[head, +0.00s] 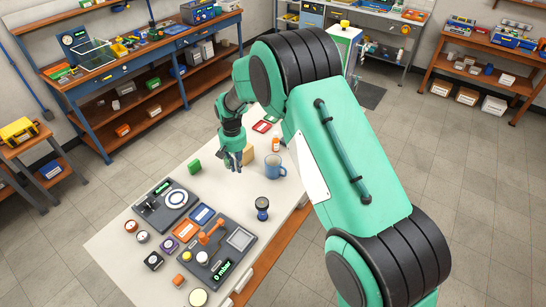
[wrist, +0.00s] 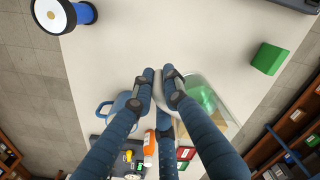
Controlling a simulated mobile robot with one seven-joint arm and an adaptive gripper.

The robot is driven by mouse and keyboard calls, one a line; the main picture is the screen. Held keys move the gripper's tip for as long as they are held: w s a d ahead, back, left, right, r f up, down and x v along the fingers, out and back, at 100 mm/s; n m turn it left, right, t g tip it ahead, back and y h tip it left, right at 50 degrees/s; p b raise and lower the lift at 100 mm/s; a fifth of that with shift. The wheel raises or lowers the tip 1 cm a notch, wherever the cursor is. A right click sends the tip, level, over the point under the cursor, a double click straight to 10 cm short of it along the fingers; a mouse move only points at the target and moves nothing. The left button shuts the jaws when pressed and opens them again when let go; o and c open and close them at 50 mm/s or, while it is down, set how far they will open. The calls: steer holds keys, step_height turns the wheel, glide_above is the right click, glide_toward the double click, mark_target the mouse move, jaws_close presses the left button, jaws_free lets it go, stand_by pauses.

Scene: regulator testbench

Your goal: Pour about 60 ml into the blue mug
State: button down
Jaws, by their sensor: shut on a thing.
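The blue mug (head: 275,168) stands upright on the white bench, just right of my gripper in the head view. In the wrist view the mug (wrist: 117,106) is partly behind my fingers, with its handle to the left. My gripper (wrist: 160,80) is shut on a clear vessel (wrist: 203,92) with something green in it. In the wrist view the vessel reaches right from the fingertips. In the head view my gripper (head: 234,162) points down over the bench, left of the mug, and the vessel is hard to make out. I cannot tell the vessel's tilt or fill level.
A green block (head: 195,167) lies left of my gripper. A wooden block (head: 248,154) and an orange bottle (head: 276,144) stand behind the mug. The testbench panel (head: 240,262) fills the near end. Bench between is clear.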

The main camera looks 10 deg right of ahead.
steer(key=w+d+m+p, duration=0.1)
steer(key=m+p, duration=0.1)
steer(key=p, duration=0.2)
steer(key=w+d+r+m+p, duration=0.1)
steer(key=m+p, duration=0.1)
steer(key=p, duration=0.3)
steer(key=w+m+p, duration=0.2)
steer(key=p, duration=0.2)
steer(key=shift+d+r, duration=0.2)
steer(key=shift+d, duration=0.2)
steer(key=shift+f, duration=0.1)
steer(key=shift+d, duration=0.1)
steer(key=shift+s+d+f+t+y+b, duration=0.2)
steer(key=shift+d+f+t+y+b, duration=0.35)
steer(key=shift+y+b, duration=2.3)
steer(key=shift+s+d+f+t+y+b, duration=0.25)
steer(key=shift+d+f+y+b, duration=0.4)
steer(key=shift+b, duration=4.5)
steer(key=shift+s+d+f+t+y+b, duration=0.15)
steer(key=shift+d+f+t+y+b, duration=0.95)
steer(key=shift+b, duration=2.9)
steer(key=shift+a+r+g+y, duration=0.35)
steer(key=shift+r+g+y, duration=0.2)
steer(key=shift+r, duration=0.2)
